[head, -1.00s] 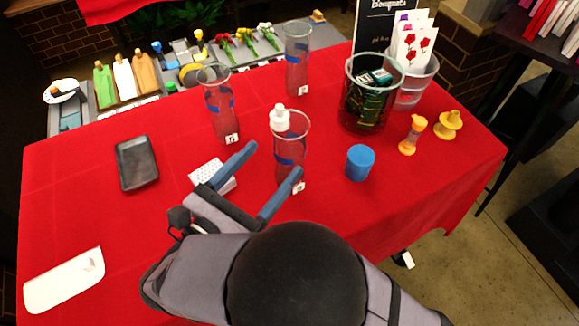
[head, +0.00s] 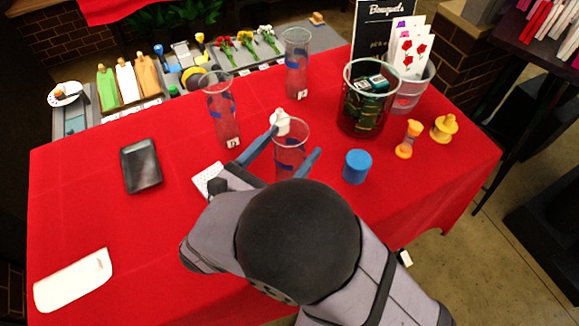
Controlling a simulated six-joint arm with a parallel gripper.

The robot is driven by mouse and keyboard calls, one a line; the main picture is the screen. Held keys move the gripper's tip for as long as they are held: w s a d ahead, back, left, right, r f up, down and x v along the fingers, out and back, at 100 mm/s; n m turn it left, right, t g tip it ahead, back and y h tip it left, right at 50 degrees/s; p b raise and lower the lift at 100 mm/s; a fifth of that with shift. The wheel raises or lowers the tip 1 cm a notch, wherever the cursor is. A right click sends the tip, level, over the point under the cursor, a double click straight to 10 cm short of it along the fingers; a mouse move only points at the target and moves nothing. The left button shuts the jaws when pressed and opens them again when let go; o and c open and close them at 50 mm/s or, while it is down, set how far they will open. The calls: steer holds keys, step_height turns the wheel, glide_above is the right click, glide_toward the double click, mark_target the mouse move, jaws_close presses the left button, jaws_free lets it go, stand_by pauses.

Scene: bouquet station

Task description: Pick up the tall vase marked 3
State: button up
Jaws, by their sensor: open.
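Three tall clear vases with blue bands stand upright on the red tablecloth (head: 90,205): a front vase (head: 291,133), a left vase (head: 221,108) and a back vase (head: 297,62). The left and back vases carry small white tags, too small to read surely, so I cannot tell which is marked 3. The front vase's tag is hidden behind my arm. My gripper (head: 294,141) is open, with one finger on each side of the front vase as seen from the head. I cannot tell whether either finger touches it.
A white-capped bottle (head: 280,121) is just behind the front vase. A blue cylinder (head: 357,167) stands close at its right. A black tray (head: 141,166) lies left.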

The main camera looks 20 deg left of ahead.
steer(key=shift+w, duration=0.25)
jaws_close()
steer(key=shift+r, duration=0.1)
